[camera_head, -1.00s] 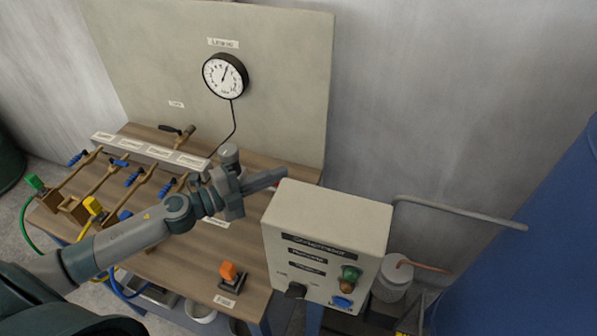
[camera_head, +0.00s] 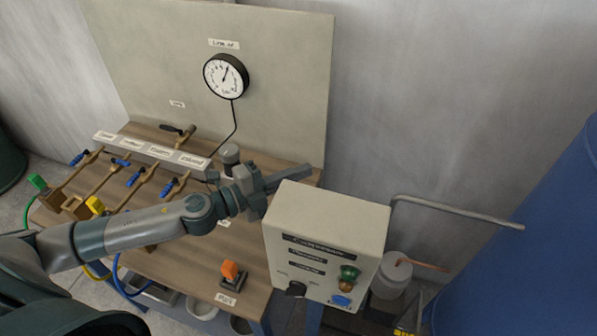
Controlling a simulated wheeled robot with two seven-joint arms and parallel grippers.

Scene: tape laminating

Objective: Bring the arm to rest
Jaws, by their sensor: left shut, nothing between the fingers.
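My left arm reaches in from the left over the wooden bench (camera_head: 190,268). Its gripper (camera_head: 300,175) is shut and empty, pointing right, just above and behind the top left corner of the beige control box (camera_head: 330,222). I cannot tell whether it touches the box. The arm hides part of the bench and some of the valve fittings. My right gripper is not in view.
Brass valves with blue handles (camera_head: 134,178) line the bench's left side. An orange switch (camera_head: 231,270) sits near its front. A gauge (camera_head: 226,76) hangs on the back panel (camera_head: 290,60). A grey pipe (camera_head: 455,211) and a blue tank (camera_head: 530,250) stand right.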

